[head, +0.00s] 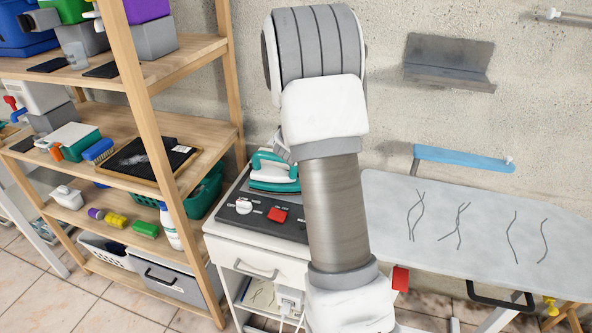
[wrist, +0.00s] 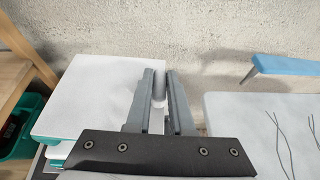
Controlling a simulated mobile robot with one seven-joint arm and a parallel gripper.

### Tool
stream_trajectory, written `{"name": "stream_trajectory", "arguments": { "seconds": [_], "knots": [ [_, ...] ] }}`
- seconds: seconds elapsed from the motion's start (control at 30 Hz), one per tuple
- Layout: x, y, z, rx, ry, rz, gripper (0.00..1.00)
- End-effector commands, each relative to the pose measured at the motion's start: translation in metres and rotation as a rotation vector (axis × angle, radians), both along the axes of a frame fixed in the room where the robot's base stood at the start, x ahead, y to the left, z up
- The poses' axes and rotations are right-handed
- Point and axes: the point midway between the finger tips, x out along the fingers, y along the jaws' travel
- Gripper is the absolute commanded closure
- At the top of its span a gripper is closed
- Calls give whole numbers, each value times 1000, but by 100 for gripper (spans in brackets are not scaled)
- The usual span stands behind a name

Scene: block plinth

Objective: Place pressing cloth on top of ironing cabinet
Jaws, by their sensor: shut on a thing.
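The ironing cabinet (head: 255,255) is white with a dark top, left of my arm in the head view. My gripper (wrist: 163,72) shows in the wrist view, shut on the right side of a flat white piece that looks like the pressing cloth (wrist: 95,95). The cloth spreads left of the fingers, with teal bits showing under its lower left edge.
A pale ironing board (head: 480,215) stands right of the cabinet. A blue bar (head: 465,158) is behind it, and a grey ledge (head: 450,75) is on the wall. A loaded wooden shelf (head: 150,110) stands close on the left, with a green basket (head: 205,190).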

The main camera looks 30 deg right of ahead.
Motion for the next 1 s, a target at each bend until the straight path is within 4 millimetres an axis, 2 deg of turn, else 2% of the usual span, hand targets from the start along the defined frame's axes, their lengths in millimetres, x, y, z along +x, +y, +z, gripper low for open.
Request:
{"name": "stream_trajectory", "arguments": {
  "seconds": [0.03,0.2,0.3,0.4,0.5,0.67,0.77,1.0],
  "knots": [
    [-8,-37,-6,-3,-1,-57,100],
    [-39,-136,-14,-2,-1,-201,100],
    [-59,-181,-23,-4,0,-262,100],
    [-74,-211,-44,-4,1,-302,100],
    [-82,-225,-65,-4,1,-321,100],
    [-85,-231,-80,-4,-1,-330,100],
    [-77,-225,-88,-3,0,-329,100],
    [-35,-192,-120,-2,0,-327,100]
  ]
}}
